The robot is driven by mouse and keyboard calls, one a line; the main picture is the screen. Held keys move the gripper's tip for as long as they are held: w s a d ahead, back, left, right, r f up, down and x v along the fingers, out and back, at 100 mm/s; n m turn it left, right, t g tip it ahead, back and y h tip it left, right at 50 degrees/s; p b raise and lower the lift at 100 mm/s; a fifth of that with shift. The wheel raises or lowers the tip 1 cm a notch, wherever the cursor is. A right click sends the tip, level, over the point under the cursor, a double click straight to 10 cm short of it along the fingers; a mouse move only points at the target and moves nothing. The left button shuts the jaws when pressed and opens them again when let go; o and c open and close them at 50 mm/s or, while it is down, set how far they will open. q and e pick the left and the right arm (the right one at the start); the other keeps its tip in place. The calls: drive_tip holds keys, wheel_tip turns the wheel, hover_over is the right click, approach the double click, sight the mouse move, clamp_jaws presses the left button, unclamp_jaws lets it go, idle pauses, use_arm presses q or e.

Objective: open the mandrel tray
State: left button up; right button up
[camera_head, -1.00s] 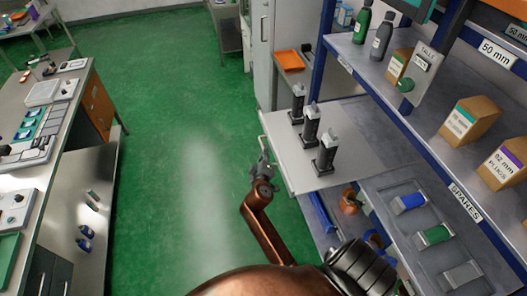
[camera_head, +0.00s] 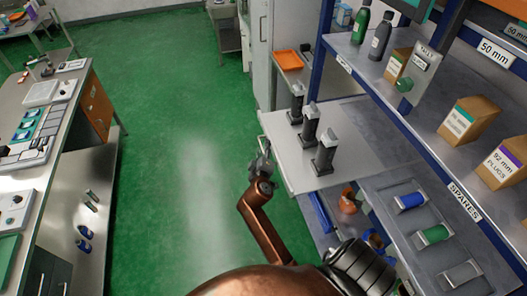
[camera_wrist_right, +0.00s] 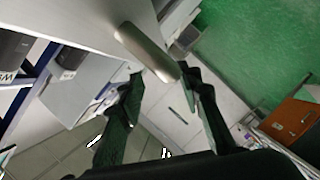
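The mandrel tray (camera_head: 286,153) is a pale grey slide-out board at the lower shelf level of the blue rack, standing out over the aisle. Three dark upright mandrels with grey tops stand on it, the nearest being a mandrel (camera_head: 325,155). A pale bar handle (camera_wrist_right: 146,50) is on its front edge; in the head view it is small. My right gripper (camera_head: 262,168) is at that front edge. In the right wrist view its dark fingers (camera_wrist_right: 161,76) are spread, with the handle's near end between the tips; contact is unclear. My left gripper is out of view.
The blue rack's upper shelf (camera_head: 415,105) holds bottles and cartons. A grey spares tray (camera_head: 440,262) with coloured rolls lies below at right. A workbench (camera_head: 50,125) stands at left. The green floor (camera_head: 180,130) between is clear.

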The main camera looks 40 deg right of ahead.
drive_tip(key=r, duration=0.8)
drive_tip(key=shift+a+r, duration=0.2)
drive_tip(key=shift+r, duration=0.1)
drive_tip(key=shift+w+d+f, duration=0.15)
drive_tip(key=shift+d+f, duration=0.1)
drive_tip(key=shift+s+a+r, duration=0.1)
drive_tip(key=shift+s+a, duration=0.05)
drive_tip(key=shift+s, duration=0.05)
drive_tip(key=shift+w, duration=0.1)
